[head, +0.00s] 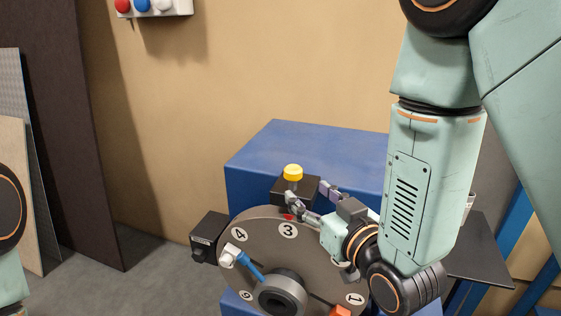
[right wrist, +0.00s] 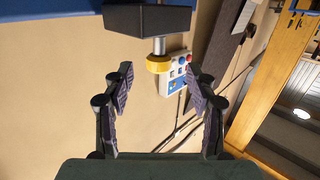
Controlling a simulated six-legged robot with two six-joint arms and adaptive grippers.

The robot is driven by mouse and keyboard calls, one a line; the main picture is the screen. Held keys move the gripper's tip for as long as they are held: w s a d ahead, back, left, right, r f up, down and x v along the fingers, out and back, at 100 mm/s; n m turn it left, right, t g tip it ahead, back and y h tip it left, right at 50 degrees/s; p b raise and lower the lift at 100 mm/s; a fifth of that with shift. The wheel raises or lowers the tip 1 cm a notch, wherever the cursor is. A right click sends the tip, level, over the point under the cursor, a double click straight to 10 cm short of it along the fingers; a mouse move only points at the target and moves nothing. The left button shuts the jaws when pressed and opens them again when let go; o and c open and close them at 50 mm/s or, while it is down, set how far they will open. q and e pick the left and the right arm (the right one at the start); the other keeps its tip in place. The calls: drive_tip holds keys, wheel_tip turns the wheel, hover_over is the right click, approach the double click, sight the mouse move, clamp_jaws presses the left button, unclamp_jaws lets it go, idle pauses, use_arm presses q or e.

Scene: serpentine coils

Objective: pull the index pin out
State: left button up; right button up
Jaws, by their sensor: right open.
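The index pin has a yellow knob (head: 293,172) on a short metal shaft and stands upright in a black block (head: 281,187) behind the numbered disc (head: 262,232). In the right wrist view the yellow knob (right wrist: 158,65) and shaft hang upside down from the black block (right wrist: 150,18). My right gripper (head: 308,194) is open and empty, close to the block. In the wrist view its fingers (right wrist: 160,82) stand on either side of the knob's line, with the knob near the tips and no visible contact. My left gripper is out of view.
The disc carries a blue crank with a white end (head: 229,255), a grey hub (head: 283,292) and a red mark by the 3. A blue cabinet (head: 300,145) stands behind. A black box (head: 207,238) sits at the disc's left. A button panel (head: 153,7) hangs on the wall.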

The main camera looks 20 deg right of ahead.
sight(298, 173)
drive_tip(key=shift+w+r+t, duration=0.1)
drive_tip(key=shift+r+t, duration=0.2)
drive_tip(key=shift+r, duration=0.2)
drive_tip(key=shift+w+d+r, duration=0.1)
drive_tip(key=shift+d+r, duration=0.1)
drive_tip(key=shift+r, duration=0.05)
drive_tip(key=shift+w+d+r, duration=0.1)
drive_tip(key=shift+w+d, duration=0.1)
drive_tip(key=w, duration=0.2)
drive_tip(key=w+a, duration=0.1)
drive_tip(key=w, duration=0.1)
drive_tip(key=w+a+p, duration=0.1)
drive_tip(key=w, duration=0.1)
drive_tip(key=shift+r, duration=0.1)
drive_tip(key=shift+w+d, duration=0.2)
drive_tip(key=shift+w, duration=0.25)
drive_tip(key=shift+s+a, duration=0.15)
drive_tip(key=shift+a, duration=0.2)
drive_tip(key=shift+c, duration=0.7)
drive_tip(key=shift+d, duration=0.25)
drive_tip(key=c, duration=0.5)
drive_tip(key=shift+a, duration=0.2)
drive_tip(key=shift+c, duration=1.2)
drive_tip(key=shift+d, duration=0.1)
clamp_jaws()
